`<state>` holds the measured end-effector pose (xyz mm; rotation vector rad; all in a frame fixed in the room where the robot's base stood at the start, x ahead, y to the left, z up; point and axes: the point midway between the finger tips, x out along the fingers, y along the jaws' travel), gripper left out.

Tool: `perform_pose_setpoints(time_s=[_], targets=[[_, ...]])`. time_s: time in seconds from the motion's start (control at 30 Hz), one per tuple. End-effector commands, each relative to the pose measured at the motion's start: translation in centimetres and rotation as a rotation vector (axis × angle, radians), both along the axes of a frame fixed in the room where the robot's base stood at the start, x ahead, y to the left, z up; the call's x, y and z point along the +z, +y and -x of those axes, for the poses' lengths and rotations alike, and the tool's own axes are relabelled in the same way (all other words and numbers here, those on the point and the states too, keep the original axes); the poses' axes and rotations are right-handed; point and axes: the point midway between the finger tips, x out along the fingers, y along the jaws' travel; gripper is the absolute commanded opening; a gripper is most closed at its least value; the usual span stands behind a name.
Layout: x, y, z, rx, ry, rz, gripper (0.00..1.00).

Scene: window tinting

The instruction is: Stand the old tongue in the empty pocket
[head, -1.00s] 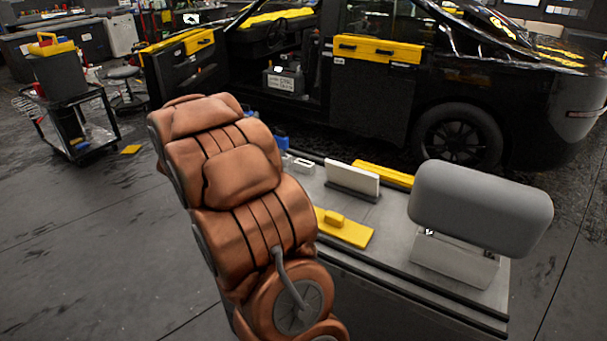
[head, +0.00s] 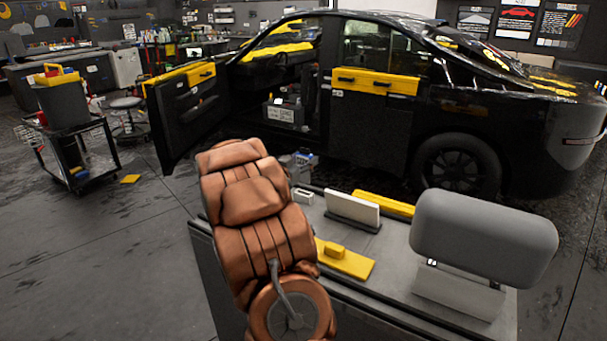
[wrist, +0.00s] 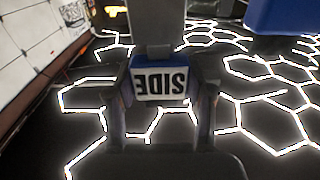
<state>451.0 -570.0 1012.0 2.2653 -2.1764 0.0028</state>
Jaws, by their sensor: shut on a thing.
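My gripper (wrist: 162,92) is shut on a small piece (wrist: 160,84) with a blue edge and a white face reading SIDE upside down. A grey slab extends from it to the top of the wrist view. I cannot tell from the label whether this is the old tongue. In the head view my copper-coloured arm hides most of the gripper; some blue and grey shows just past the arm. A small white block (head: 303,196) with a dark slot stands on the bench (head: 395,250). I cannot tell whether it is the empty pocket.
A white panel (head: 352,207) stands in a dark holder on the bench. A yellow board (head: 345,262), a yellow strip (head: 384,203) and a grey rounded pad (head: 485,235) share it. The black car (head: 370,130) is behind, its door open. A cart (head: 80,150) is left.

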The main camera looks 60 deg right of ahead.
Motion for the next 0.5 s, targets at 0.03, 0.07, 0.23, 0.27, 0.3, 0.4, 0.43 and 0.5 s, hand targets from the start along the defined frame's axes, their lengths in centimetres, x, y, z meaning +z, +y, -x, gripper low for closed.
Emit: perform_pose_setpoints(time_s=[0.03,0.07,0.23,0.27,0.3,0.4,0.43,0.5], targets=[[-0.3,0.0,0.0,0.0,0.002,0.0,0.17],[-0.6,0.0,0.0,0.0,0.003,0.0,0.17],[-2.8,0.0,-0.1,0.002,0.006,-0.002,0.17],[-3.2,0.0,0.0,0.002,0.006,-0.003,0.17],[-3.5,0.0,0.0,0.002,0.005,-0.003,0.17],[-4.0,0.1,0.0,0.002,0.003,-0.003,0.17],[-4.1,0.1,0.0,0.002,0.003,-0.004,0.17],[-4.1,0.1,0.0,0.002,0.002,-0.004,0.17]])
